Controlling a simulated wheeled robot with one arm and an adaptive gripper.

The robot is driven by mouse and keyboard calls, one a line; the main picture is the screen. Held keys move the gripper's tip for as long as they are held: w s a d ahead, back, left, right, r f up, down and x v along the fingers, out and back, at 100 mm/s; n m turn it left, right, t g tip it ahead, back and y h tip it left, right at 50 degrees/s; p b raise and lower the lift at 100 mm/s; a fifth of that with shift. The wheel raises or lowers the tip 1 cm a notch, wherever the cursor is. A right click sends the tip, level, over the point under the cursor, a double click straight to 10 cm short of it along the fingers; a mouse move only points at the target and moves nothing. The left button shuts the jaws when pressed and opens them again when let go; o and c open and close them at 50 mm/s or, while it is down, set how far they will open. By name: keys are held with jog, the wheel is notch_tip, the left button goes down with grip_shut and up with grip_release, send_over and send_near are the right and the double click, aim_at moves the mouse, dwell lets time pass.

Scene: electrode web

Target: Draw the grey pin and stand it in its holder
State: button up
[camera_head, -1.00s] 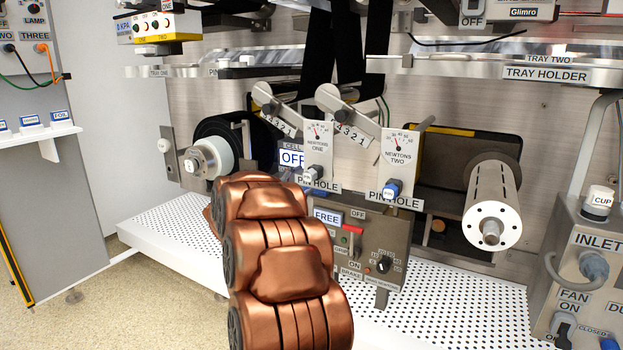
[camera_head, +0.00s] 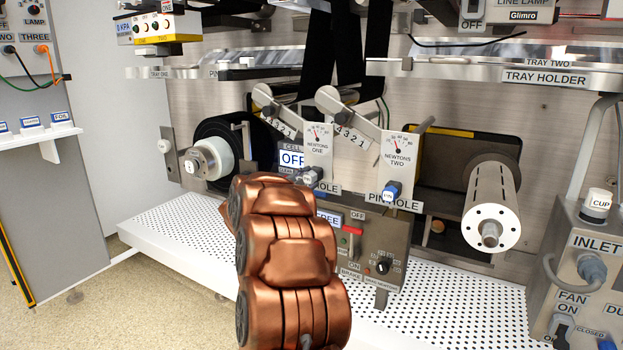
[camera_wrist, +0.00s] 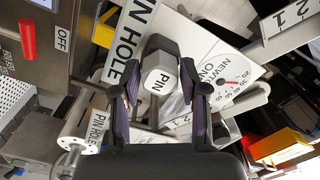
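The grey pin (camera_head: 312,176) has a white end face marked PIN. It sits at the PIN HOLE of the NEWTONS ONE plate (camera_head: 317,146). In the wrist view the grey pin (camera_wrist: 160,78) points toward the camera. My gripper (camera_wrist: 160,98) is open, with one finger on each side of the pin's head and visible gaps between. In the head view my copper-coloured arm hides the gripper. The pin's holder is not clearly seen; a small label starting with PIN (camera_head: 213,72) shows on the upper left shelf.
A blue pin (camera_head: 391,190) sits at the NEWTONS TWO plate (camera_head: 400,158). Below is a control box (camera_head: 368,248) with a red-handled switch. A white roll (camera_head: 212,158) stands left and a metal roller (camera_head: 492,205) right. The perforated bench (camera_head: 455,300) is clear at front.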

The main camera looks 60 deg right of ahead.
grip_shut()
